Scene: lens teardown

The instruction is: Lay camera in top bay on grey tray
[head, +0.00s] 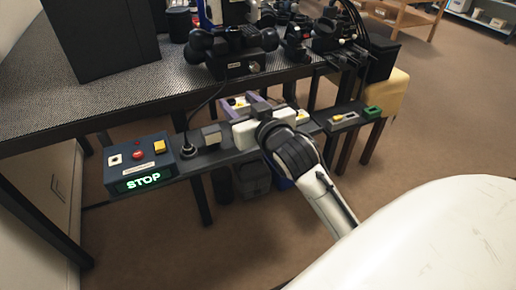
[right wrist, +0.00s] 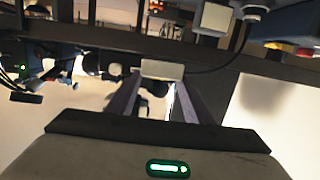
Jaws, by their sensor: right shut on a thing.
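My right gripper (head: 243,106) reaches over a long dark grey ledge in the head view, with its purple fingers pointing away. In the right wrist view the gripper (right wrist: 158,82) has its fingers apart, shut on a pale block (right wrist: 162,70) between the tips. I cannot tell for sure that this block is the camera; the fingers and gripper body hide most of it in the head view. I cannot clearly pick out the grey tray or its top bay. My left gripper is not in view.
A blue control box (head: 148,162) with a lit STOP sign stands at the ledge's left. A small grey block (head: 211,134) sits beside my gripper. A green piece (head: 372,112) is at the right end. Black instruments (head: 232,50) crowd the table behind. Bare floor lies to the right.

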